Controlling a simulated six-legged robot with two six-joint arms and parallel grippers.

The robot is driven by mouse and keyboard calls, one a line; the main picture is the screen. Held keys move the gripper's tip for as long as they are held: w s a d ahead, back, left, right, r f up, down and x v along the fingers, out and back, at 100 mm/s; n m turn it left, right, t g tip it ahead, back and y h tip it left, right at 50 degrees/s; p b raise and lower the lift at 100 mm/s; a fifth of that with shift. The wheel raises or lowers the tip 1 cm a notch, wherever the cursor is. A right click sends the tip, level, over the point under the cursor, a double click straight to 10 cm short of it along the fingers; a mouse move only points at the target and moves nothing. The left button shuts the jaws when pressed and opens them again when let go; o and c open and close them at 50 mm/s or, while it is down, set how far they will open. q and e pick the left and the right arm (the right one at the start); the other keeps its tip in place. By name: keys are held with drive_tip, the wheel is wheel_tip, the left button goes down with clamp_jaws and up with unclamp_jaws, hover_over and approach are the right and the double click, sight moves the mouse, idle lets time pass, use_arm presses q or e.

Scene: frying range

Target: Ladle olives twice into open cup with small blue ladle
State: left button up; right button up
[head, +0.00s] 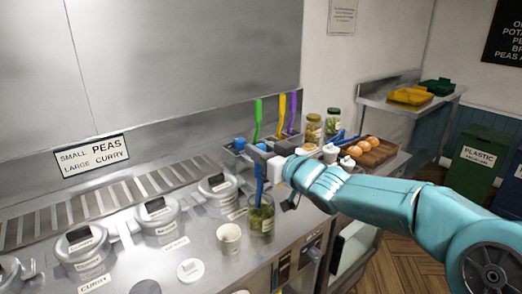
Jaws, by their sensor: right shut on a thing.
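The small blue ladle (260,186) stands upright with its lower end down in a clear glass jar of green olives (262,222). Its bowl is hidden inside the jar. My right gripper (264,164) comes in from the right and is shut on the upper part of the ladle, above the jar. The open cup (229,236), pale and empty-looking, stands upright on the counter just left of the jar, apart from it. My left gripper is not in view.
Lidded steel pots (158,219) line the counter on the left. A round white lid (190,270) lies in front of the cup. Green, yellow and purple utensils (282,115) stand behind. Jars (333,123) and a wooden tray (388,150) of round brown items lie beyond my right arm.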

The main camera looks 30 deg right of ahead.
drive_tip(key=shift+r, duration=0.1)
wheel_tip(320, 180, up, 7)
drive_tip(key=p, duration=0.6)
